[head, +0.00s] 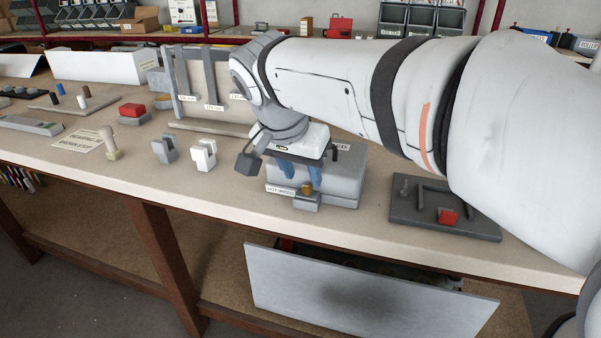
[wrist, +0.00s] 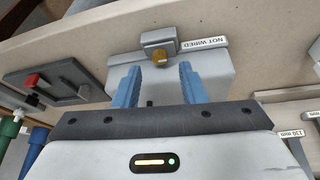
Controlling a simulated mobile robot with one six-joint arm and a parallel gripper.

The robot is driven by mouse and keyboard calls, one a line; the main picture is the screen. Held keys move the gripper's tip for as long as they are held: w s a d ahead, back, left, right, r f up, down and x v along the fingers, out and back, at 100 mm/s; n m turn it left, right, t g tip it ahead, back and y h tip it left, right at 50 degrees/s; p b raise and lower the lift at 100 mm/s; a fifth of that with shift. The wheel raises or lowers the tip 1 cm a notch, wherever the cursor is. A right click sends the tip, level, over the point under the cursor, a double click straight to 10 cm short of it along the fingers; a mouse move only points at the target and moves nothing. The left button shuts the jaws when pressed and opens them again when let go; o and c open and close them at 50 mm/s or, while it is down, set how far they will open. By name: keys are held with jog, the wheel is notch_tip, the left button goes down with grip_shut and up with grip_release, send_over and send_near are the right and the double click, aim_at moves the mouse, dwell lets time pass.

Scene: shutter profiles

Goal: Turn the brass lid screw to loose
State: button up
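The brass lid screw (head: 307,189) sits at the front of a grey box (head: 342,188) that carries a "NOT WIRED" label. The screw also shows in the wrist view (wrist: 159,56), next to a small grey block (wrist: 158,38). My gripper (head: 301,180) is over the box, its blue fingers pointing down. In the wrist view my gripper (wrist: 160,68) is open, with nothing between the fingers. The screw appears just beyond the fingertips, roughly centred between them. Whether a finger touches the box cannot be told.
A dark fixture plate (head: 421,220) with a red block (head: 448,216) lies to the right. White and grey clips (head: 203,153), a beige peg (head: 108,143) and a panel rack (head: 212,95) stand to the left. The bench's front edge (head: 230,228) is close to the box.

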aim_at(307, 187)
jog(key=shift+b+x, duration=0.3)
jog(key=shift+x, duration=1.3)
jog(key=shift+c, duration=0.4)
grip_shut()
